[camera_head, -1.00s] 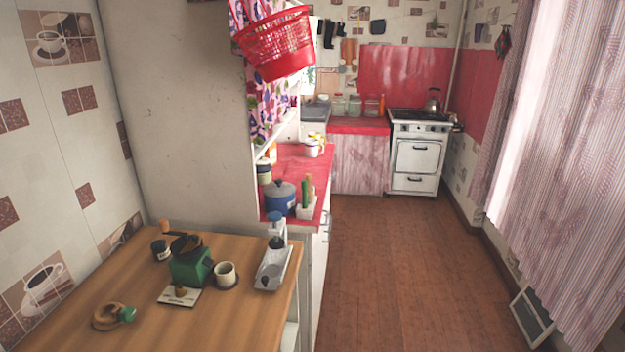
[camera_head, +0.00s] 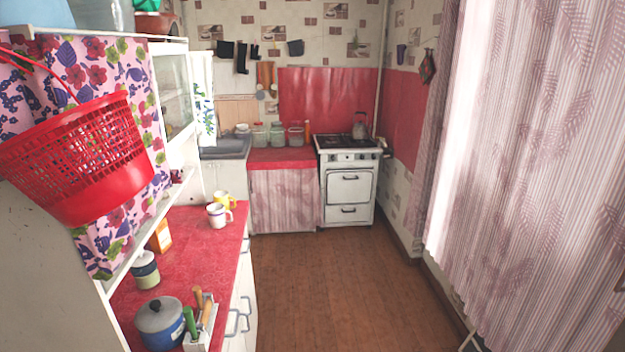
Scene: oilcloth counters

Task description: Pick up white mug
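A white mug (camera_head: 217,215) with a dark rim stands upright on the red counter (camera_head: 205,247) at the left, near the counter's far end. A yellow mug (camera_head: 226,200) stands right behind it, partly covered by it. I cannot tell whether the two touch. Neither of my grippers shows in the head view.
A blue pot with a grey lid (camera_head: 160,321), a utensil holder (camera_head: 199,338) and a lidded jar (camera_head: 145,269) stand on the nearer counter. A red basket (camera_head: 78,160) hangs at upper left. The wooden floor (camera_head: 318,285) is clear up to the white stove (camera_head: 347,188).

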